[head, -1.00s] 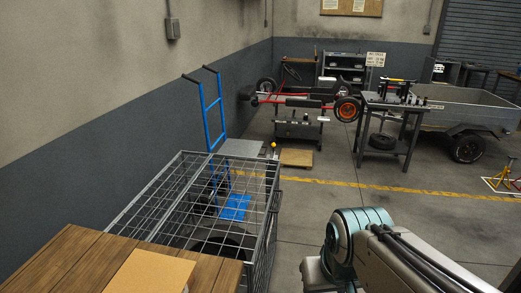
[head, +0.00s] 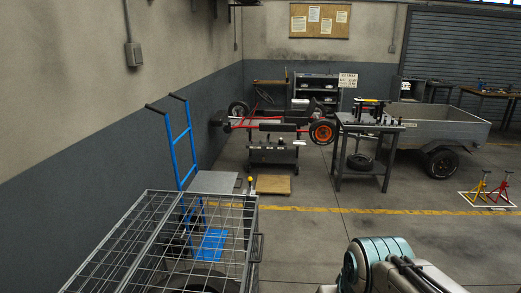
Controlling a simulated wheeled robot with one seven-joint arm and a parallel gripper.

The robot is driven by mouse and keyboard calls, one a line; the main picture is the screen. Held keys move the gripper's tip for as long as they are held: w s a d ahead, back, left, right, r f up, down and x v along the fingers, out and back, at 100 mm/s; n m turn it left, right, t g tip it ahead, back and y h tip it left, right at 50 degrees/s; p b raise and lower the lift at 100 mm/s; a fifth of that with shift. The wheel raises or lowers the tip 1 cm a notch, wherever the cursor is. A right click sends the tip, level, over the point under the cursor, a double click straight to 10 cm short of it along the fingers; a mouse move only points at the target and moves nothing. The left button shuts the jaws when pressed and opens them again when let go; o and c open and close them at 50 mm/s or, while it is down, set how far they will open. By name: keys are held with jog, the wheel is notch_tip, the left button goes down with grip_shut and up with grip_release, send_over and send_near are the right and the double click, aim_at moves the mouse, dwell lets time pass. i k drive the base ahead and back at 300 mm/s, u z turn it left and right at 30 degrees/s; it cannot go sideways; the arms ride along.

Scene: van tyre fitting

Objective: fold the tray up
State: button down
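A flat grey panel (head: 215,182), which may be the tray, lies level behind the mesh cage, close to the blue hand truck (head: 183,140). A yellow knob (head: 250,178) stands at its right end. The cage hides what is below the panel, and I cannot tell for sure that it is the tray. Part of my arm shows at the bottom right. My gripper is out of the picture.
The wire mesh cage (head: 252,245) fills the lower left, with a blue plate (head: 213,243) seen through it. A wooden board (head: 273,185) lies on the floor beyond. A dark work table (head: 368,130) and a trailer (head: 445,122) stand farther back. The floor right of the cage is clear.

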aim_at(207, 181)
jog(key=z, duration=0.45)
jog(key=i, duration=3.1)
jog(key=u, duration=0.75)
jog(key=i, duration=0.5)
jog(key=u, duration=0.15)
